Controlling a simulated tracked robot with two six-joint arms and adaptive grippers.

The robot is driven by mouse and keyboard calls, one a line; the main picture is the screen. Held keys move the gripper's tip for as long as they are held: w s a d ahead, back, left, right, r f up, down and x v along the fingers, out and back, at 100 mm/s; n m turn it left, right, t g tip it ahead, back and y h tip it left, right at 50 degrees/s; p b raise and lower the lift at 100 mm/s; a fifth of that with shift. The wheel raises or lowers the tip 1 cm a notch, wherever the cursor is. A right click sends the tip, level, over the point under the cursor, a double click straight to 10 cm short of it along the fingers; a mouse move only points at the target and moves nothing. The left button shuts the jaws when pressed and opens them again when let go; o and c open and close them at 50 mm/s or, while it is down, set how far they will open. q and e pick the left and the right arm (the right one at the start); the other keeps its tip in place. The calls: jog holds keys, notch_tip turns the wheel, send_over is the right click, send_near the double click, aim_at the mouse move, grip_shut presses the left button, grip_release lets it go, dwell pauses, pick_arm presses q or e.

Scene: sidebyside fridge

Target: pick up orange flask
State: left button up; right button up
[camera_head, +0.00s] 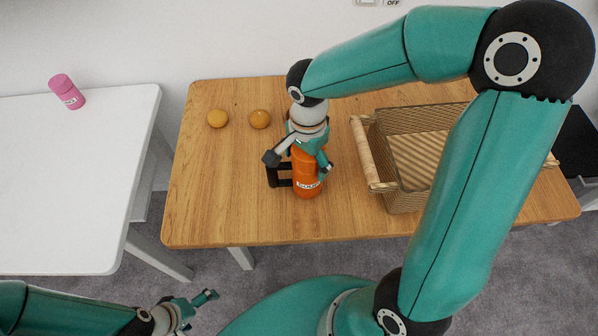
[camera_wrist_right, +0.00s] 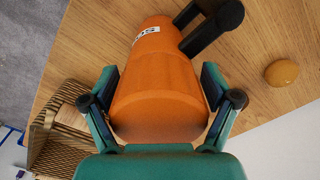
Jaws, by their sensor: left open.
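The orange flask (camera_head: 307,182), with a black handle and a white label, stands on the wooden table near its front edge. It fills the middle of the right wrist view (camera_wrist_right: 160,85), with its handle at upper right. My right gripper (camera_head: 298,165) is around the flask from above, one finger on each side, also in the right wrist view (camera_wrist_right: 160,92). The finger pads are close against its sides, but I cannot tell whether they press on it. My left gripper (camera_head: 190,308) is open and empty, low at the front left, away from the table.
A wicker basket (camera_head: 398,200) with a wooden handle stands right of the flask. Two orange round fruits (camera_head: 217,118) (camera_head: 260,119) lie behind it to the left. A white table (camera_head: 70,180) at left holds a pink can (camera_head: 66,92). The wooden table's left front is clear.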

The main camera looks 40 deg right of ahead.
jog(key=c, duration=1.3)
jog(key=shift+r, duration=0.1)
